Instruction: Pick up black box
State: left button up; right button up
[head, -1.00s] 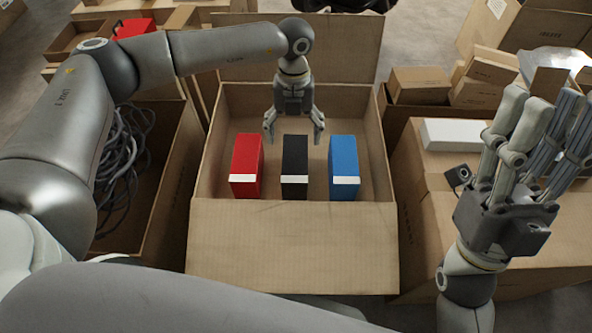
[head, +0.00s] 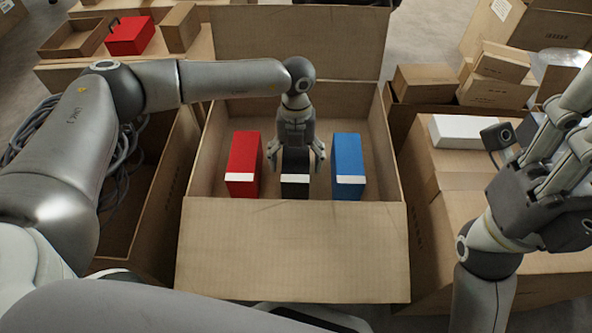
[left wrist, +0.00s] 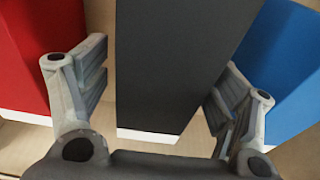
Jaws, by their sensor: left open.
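The black box (head: 295,186) stands upright in the open carton (head: 295,245), between a red box (head: 243,160) and a blue box (head: 347,162). A white label runs across its lower front. My left gripper (head: 296,157) is open over the black box and hides its upper part. In the left wrist view the black box (left wrist: 180,60) lies between my two spread fingers, with visible gaps at the lower part of each side. My right gripper (head: 565,170) is at the right edge, partly out of frame, away from the boxes; its fingers point up.
A carton of cables (head: 125,150) is at the left. A white box (head: 460,131) lies on a closed carton (head: 450,175) at the right. A red bin (head: 130,36) is at the back left.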

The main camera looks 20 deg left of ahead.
pick_arm(q)
notch_tip(320, 180, down, 2)
jog(key=shift+s+f+b, duration=0.15)
jog(key=shift+b, duration=0.25)
jog(key=shift+c, duration=0.3)
jog(key=c, duration=1.4)
